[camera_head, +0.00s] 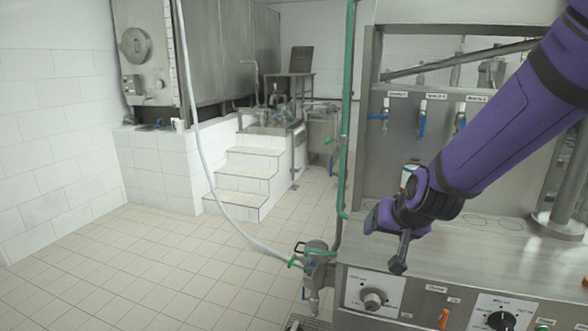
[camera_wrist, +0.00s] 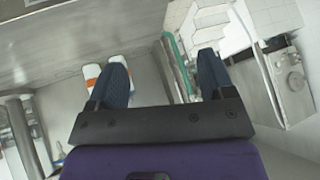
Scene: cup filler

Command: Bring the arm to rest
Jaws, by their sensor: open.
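My gripper (camera_head: 386,243) hangs at the end of my purple arm, in front of the steel filler machine and near the left front edge of its worktop. In the wrist view its two dark blue fingers (camera_wrist: 161,75) stand wide apart with nothing held between them. A white and orange cup (camera_head: 408,174) shows partly behind my arm in the head view. In the wrist view two white and orange items (camera_wrist: 91,76) lie beyond the left finger, apart from the grip as far as I can tell.
The steel worktop (camera_head: 490,248) carries a control panel with knobs (camera_head: 372,299) on its front. Blue-handled taps (camera_head: 422,118) hang above it. A green pipe (camera_head: 345,150) and a pump with a hose (camera_head: 315,262) stand left of the worktop. The tiled floor (camera_head: 150,265) further left is clear.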

